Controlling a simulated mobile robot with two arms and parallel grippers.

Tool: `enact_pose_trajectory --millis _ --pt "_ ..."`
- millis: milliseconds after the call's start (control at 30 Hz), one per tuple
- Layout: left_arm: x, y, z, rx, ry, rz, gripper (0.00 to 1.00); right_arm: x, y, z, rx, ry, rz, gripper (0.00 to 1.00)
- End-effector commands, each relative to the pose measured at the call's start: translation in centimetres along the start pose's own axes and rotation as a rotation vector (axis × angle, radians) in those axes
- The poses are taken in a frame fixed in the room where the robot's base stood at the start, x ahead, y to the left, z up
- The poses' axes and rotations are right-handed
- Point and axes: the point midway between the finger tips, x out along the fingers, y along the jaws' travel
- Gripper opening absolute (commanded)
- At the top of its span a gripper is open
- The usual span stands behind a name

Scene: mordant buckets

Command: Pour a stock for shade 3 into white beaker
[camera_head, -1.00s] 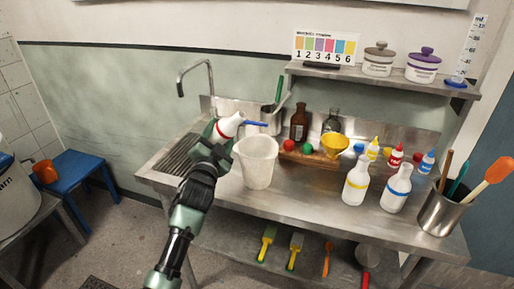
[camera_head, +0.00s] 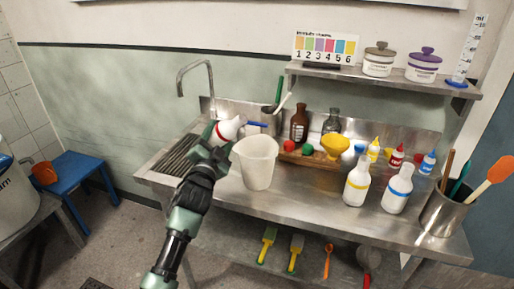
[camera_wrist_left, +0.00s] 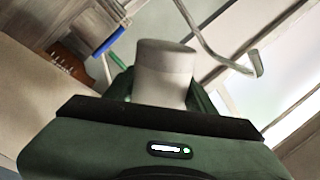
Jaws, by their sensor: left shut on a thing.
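My left gripper (camera_head: 220,136) is shut on a white bottle with a red band (camera_head: 230,127), just left of and above the white beaker's rim. The bottle looks tilted; its spout and any liquid stream cannot be made out. The wrist view shows a plain white cylindrical part of the bottle (camera_wrist_left: 165,72) beyond the gripper. The white beaker (camera_head: 257,170) stands upright on the steel bench, its inside contents not visible. A shade chart (camera_head: 325,48) with numbers 1 to 6 stands on the wall shelf. My right gripper is not in view.
White bottles with a yellow band (camera_head: 356,184) and a blue band (camera_head: 397,190) stand right of the beaker. Behind are a brown bottle (camera_head: 299,124), a yellow funnel (camera_head: 334,146) and small colored dropper bottles. A steel tool pot (camera_head: 442,212) is at the right; a tap (camera_head: 181,82) rises behind the drainer.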

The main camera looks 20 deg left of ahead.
Motion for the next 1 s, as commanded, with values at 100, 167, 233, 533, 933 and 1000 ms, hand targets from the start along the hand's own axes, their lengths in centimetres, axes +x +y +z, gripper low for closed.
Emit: enact_pose_trajectory --millis 100,167,233,533,933,1000 --pt "-0.01 0.05 0.08 0.008 0.004 -0.001 0.01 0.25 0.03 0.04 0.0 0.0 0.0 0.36" --pt "-0.01 0.06 0.12 0.011 0.004 -0.001 0.01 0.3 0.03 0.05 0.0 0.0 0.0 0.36" --pt "-0.01 0.05 0.14 0.015 0.006 -0.001 0.01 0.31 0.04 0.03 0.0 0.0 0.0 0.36" --pt "-0.03 0.12 0.37 0.033 0.009 -0.001 0.01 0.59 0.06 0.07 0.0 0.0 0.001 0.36" --pt "-0.04 0.19 0.6 0.056 0.015 -0.002 0.01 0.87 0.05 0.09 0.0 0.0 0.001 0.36" --pt "-0.06 0.25 0.67 0.06 0.016 -0.002 0.01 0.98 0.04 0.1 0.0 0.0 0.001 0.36"
